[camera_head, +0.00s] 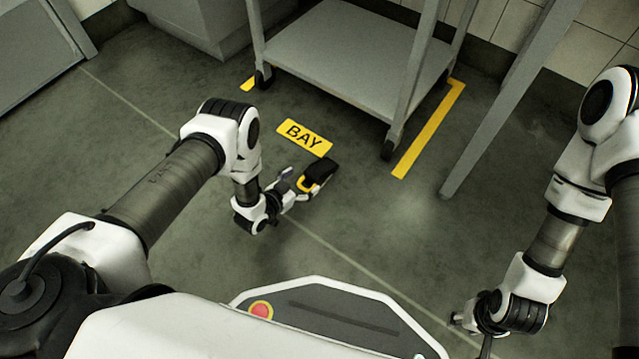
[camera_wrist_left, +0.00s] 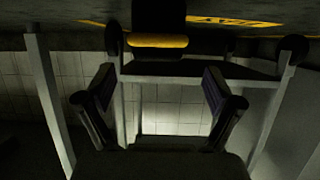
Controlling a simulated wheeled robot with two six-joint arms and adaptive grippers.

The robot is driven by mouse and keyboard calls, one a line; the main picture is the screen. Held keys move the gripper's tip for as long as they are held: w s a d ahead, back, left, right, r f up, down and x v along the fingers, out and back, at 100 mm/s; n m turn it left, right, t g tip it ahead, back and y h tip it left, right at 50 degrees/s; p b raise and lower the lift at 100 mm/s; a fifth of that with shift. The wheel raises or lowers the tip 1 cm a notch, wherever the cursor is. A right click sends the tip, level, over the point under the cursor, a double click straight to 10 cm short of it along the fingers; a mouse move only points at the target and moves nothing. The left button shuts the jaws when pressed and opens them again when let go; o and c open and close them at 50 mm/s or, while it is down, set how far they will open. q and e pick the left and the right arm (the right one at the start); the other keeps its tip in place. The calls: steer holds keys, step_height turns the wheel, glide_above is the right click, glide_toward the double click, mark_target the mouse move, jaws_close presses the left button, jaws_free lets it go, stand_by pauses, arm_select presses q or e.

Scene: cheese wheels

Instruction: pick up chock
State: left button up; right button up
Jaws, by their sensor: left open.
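The chock (camera_head: 318,171) is black with a yellow part and lies on the floor just below the yellow BAY sign. In the left wrist view the chock (camera_wrist_left: 158,18) is at the top centre, with its yellow bar towards the jaws. My left gripper (camera_head: 296,182) is low over the floor, right beside the chock. Its two fingers (camera_wrist_left: 159,82) are apart with nothing held between them. I cannot tell whether a finger touches the chock. My right gripper (camera_head: 468,317) is low at the lower right, away from the chock; its fingers are too small and partly hidden to judge.
A grey wheeled cart (camera_head: 355,55) stands behind the chock, with a caster close to its right. The BAY sign (camera_head: 305,138) and yellow floor lines (camera_head: 428,130) mark the floor. A slanted grey post (camera_head: 510,100) stands at right. The floor left of the chock is clear.

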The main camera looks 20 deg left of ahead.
mark_target(311, 175)
arm_select(q)
steer(key=b+x, duration=0.4)
steer(key=x, duration=0.2)
steer(key=shift+w+d+f+b, duration=0.1)
steer(key=shift+d+f+b, duration=0.05)
steer(key=shift+d+b, duration=0.15)
steer(key=shift+w, duration=0.1)
steer(key=c, duration=1.6)
